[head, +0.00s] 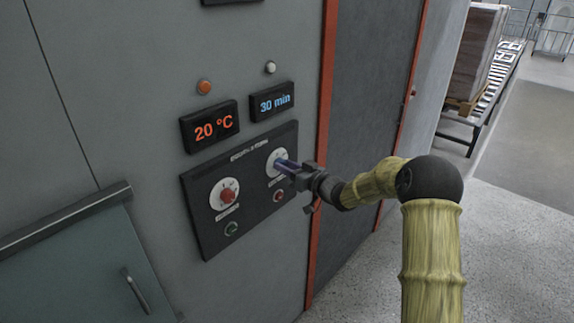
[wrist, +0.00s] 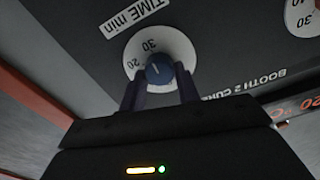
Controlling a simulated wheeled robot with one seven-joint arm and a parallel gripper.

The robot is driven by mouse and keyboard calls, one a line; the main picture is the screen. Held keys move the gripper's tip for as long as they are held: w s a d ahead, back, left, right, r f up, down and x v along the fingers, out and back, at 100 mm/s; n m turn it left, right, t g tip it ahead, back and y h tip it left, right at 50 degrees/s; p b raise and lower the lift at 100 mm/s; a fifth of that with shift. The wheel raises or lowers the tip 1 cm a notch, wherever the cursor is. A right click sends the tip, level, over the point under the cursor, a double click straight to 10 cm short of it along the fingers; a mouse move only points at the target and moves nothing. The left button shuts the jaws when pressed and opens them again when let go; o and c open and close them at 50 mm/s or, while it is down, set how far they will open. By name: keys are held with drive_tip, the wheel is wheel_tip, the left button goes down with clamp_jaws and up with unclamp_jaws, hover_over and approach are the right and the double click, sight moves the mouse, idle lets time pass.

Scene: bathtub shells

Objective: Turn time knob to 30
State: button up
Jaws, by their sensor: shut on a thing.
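The blue time knob (wrist: 158,71) sits on a white dial in the wrist view, beside the "TIME min" label (wrist: 135,17). Its white mark points roughly toward the 30. My gripper (wrist: 159,92) has one finger on each side of the knob and is shut on it. In the head view my gripper (head: 284,166) reaches the right white dial (head: 271,157) of the black panel, and its fingers hide the knob there.
A red temperature knob (head: 228,196) is on the left dial, under a display (head: 210,127) reading "20 °C". A green button (head: 231,229) and a red button (head: 279,196) sit below the dials. An orange door frame (head: 322,130) stands just right of the panel.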

drive_tip(key=shift+d+f, duration=0.1)
drive_tip(key=shift+f, duration=0.2)
drive_tip(key=o, duration=1)
drive_tip(key=shift+c, duration=0.2)
drive_tip(key=shift+r, duration=0.15)
drive_tip(key=b+v, duration=0.5)
drive_tip(key=v, duration=1.2)
drive_tip(key=shift+s+d, duration=0.15)
drive_tip(key=shift+s, duration=0.05)
